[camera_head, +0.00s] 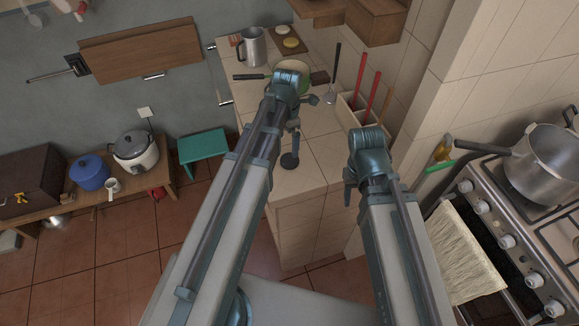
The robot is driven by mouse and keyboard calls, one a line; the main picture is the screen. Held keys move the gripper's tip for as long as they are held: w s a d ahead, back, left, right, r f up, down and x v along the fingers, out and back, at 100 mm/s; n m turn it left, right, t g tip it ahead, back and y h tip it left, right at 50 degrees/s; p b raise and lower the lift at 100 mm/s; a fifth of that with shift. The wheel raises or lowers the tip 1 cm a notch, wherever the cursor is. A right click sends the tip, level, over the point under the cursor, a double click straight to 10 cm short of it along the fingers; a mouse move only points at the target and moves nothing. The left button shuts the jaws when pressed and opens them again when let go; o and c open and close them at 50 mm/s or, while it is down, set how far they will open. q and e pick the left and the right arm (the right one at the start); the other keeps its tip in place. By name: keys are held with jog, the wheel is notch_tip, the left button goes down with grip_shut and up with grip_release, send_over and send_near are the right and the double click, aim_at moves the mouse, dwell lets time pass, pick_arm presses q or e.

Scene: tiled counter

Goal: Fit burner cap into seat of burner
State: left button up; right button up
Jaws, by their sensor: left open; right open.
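My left arm reaches over the tiled counter (315,178), and its gripper (290,152) hangs low over the front part. It is open. A dark round shape shows at its lower end; I cannot tell whether this is the gripper itself or a cap beneath it. My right gripper (349,188) is open at the counter's right front side, small and partly hidden by its arm. The stove (510,225) stands at the right. Its burners are mostly hidden by a large pot and the frame edge. I cannot make out the burner cap or the seat clearly.
A metal pot (548,160) stands on the stove, and a towel (462,250) hangs at its front. A metal jug (252,47) and a green pan (291,69) stand at the counter's back. A divided holder (348,108) with red-handled tools stands at its right edge.

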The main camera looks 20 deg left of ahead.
aim_at(290, 159)
pick_arm(q)
jog(key=shift+f+b, duration=0.85)
jog(key=shift+f, duration=0.6)
pick_arm(e)
jog(key=shift+f, duration=1.4)
pick_arm(q)
jog(key=f+b, duration=0.5)
jog(key=shift+w+d+f, duration=0.1)
jog(key=shift+d+f, duration=0.05)
jog(key=shift+d, duration=0.25)
pick_arm(e)
notch_tip(290, 159, down, 5)
jog(key=shift+f, duration=0.1)
pick_arm(q)
jog(key=shift+c, duration=0.3)
jog(key=c, duration=1.2)
jog(key=shift+r, duration=0.2)
jog(key=shift+c, duration=0.2)
